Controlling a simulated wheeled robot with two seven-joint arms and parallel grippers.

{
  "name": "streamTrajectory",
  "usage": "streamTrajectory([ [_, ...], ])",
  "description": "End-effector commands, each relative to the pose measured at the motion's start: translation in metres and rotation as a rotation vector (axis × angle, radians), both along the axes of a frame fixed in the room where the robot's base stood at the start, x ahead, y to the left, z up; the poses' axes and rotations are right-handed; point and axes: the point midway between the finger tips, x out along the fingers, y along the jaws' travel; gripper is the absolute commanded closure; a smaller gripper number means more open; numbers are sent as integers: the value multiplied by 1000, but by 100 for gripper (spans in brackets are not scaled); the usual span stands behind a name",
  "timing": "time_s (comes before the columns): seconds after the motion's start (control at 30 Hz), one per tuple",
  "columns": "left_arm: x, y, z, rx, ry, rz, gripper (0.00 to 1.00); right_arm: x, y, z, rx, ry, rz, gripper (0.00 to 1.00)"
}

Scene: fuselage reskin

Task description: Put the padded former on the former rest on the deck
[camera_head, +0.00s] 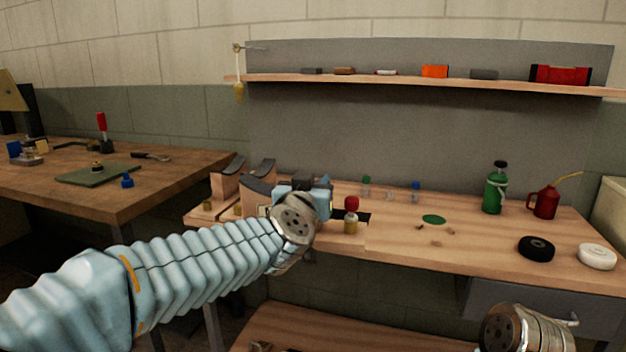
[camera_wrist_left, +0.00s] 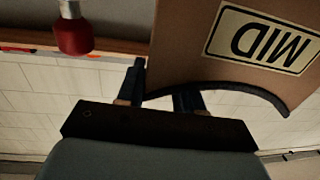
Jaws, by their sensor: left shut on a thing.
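The padded former (camera_head: 258,187) is a tan wooden panel with a black, curved padded edge, at the left end of the workbench. In the left wrist view the former (camera_wrist_left: 190,50) carries a "MID" label, upside down. My left gripper (camera_wrist_left: 163,92) is shut on the former near one end of its padded edge; in the head view the gripper (camera_head: 318,193) is partly hidden by its wrist. A similar wooden piece with a dark curved top (camera_head: 228,176) stands just behind it to the left. I cannot make out which part is the former rest. My right wrist shows at the lower right, its jaws out of view.
A red-topped brass tool (camera_head: 351,216) stands close right of the left gripper. Farther right are a green bottle (camera_head: 494,191), a red oil can (camera_head: 544,202), black tape (camera_head: 536,248) and white tape (camera_head: 597,256). A shelf (camera_head: 460,83) hangs above; another table (camera_head: 95,205) stands left.

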Motion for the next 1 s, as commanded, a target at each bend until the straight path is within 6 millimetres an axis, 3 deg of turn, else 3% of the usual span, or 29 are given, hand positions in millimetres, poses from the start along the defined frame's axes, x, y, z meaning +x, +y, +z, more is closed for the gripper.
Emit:
streamTrajectory([
  [0.27, 23, 43, -53, 4, -1, 130, 100, 0, 0, 0, 0, 0, 0, 42],
  [0.37, 31, 65, -81, 4, 0, 187, 100, 0, 0, 0, 0, 0, 0, 42],
  [0.53, 39, 116, -145, 7, 2, 282, 100, 0, 0, 0, 0, 0, 0, 42],
  [0.7, 30, 163, -215, 7, 4, 310, 100, 0, 0, 0, 0, 0, 0, 42],
  [0.8, 18, 182, -250, 5, 4, 292, 100, 0, 0, 0, 0, 0, 0, 42],
  [1.0, -7, 200, -296, 1, 0, 238, 100, 0, 0, 0, 0, 0, 0, 42],
])
